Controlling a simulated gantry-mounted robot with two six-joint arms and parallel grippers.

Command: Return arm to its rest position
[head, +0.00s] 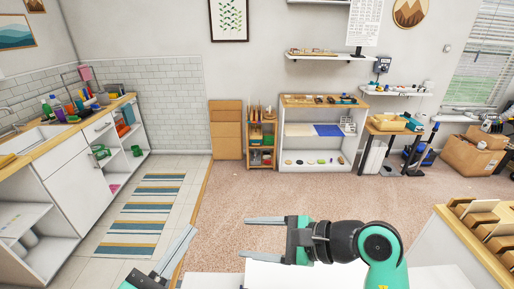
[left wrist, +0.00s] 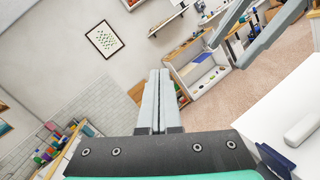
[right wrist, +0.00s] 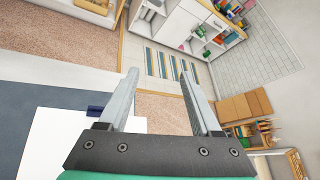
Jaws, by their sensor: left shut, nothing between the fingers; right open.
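My left gripper (head: 191,231) is at the bottom of the head view, left of centre, pointing up and away. Its two grey fingers lie together in the left wrist view (left wrist: 159,74), with nothing between them. My right gripper (head: 246,237) reaches in from the right in the head view, its fingers pointing left. The fingers are spread apart in the right wrist view (right wrist: 158,74), and the gap between them is empty. Both grippers are in the air, and neither touches an object.
A white surface (head: 215,280) lies below my grippers; it also shows in the right wrist view (right wrist: 62,145), with a small dark blue thing (right wrist: 95,111) by its edge. A wooden-topped rack (head: 470,225) stands at right. Open carpet (head: 300,195) lies ahead, before a low shelf (head: 318,167).

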